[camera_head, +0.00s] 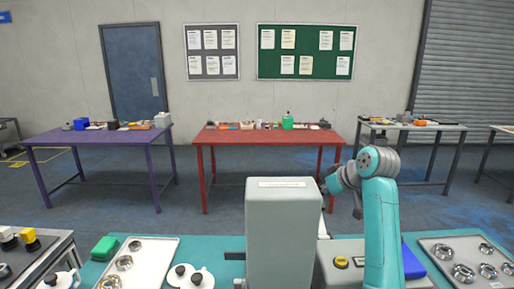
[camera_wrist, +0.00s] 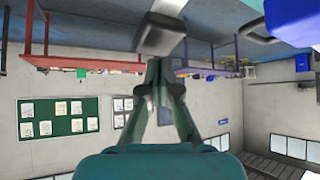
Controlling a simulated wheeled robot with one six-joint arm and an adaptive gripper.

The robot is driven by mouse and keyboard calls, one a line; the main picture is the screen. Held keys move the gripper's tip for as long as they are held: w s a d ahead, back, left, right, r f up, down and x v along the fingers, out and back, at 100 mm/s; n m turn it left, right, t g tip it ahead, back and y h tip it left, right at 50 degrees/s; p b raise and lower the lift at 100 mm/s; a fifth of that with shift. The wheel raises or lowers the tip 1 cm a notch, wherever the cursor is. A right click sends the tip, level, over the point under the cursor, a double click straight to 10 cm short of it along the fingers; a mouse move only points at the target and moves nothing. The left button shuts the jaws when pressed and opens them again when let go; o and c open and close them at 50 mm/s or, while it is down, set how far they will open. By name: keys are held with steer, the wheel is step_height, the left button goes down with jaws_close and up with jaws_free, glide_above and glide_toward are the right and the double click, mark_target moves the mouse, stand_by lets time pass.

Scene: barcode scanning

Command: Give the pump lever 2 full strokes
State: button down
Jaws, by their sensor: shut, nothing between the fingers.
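In the wrist view, which is upside down, a dark grey block on a pale bar (camera_wrist: 160,36) sits just past my fingertips; it looks like the pump lever's end, but I cannot be sure. My gripper (camera_wrist: 155,66) is shut and empty, its fingers close to that block; I cannot tell whether they touch it. In the head view a tall grey housing (camera_head: 283,235) stands at the front middle. It hides most of my gripper and whatever lies behind it, so the lever is not clearly visible there.
A grey box with a yellow button (camera_head: 341,262) and a blue bin (camera_head: 412,262) stand right of the housing. Trays with metal rings lie left (camera_head: 150,250) and right (camera_head: 440,245). A red table (camera_head: 262,137) stands farther back, across open floor.

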stand_by(0.5)
steer(key=shift+s+f, duration=0.15)
steer(key=shift+f, duration=3.5)
steer(key=shift+w+r, duration=0.2)
steer(key=shift+r, duration=3.15)
